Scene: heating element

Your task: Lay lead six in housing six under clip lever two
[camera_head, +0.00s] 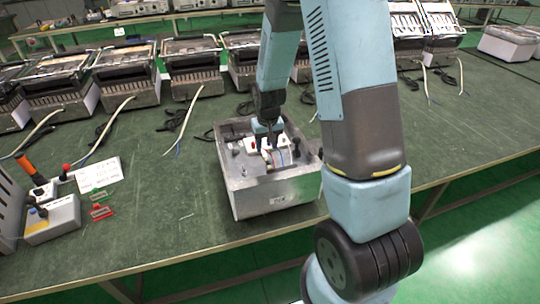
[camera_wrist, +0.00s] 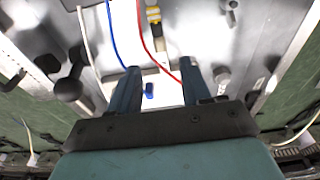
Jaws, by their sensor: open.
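An open grey metal box (camera_head: 278,200) stands on the bench, with a small white block (camera_head: 251,145) inside. My gripper (camera_head: 268,142) reaches down into the box by this block. In the wrist view my gripper (camera_wrist: 158,85) is open, with its fingers apart over a bright white area. A small blue piece (camera_wrist: 149,88) shows between the fingers. A blue lead (camera_wrist: 110,38) runs down toward the left finger, and a red lead (camera_wrist: 144,42) toward the right finger. A white lead (camera_wrist: 86,35) lies further left. I cannot read any numbers on leads, housings or levers.
Dark round knobs (camera_wrist: 68,89) and metal posts stand beside the fingers. The box walls are close around my gripper. Several appliances with loose cables line the back of the bench. A grey control box (camera_head: 52,220) stands at left.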

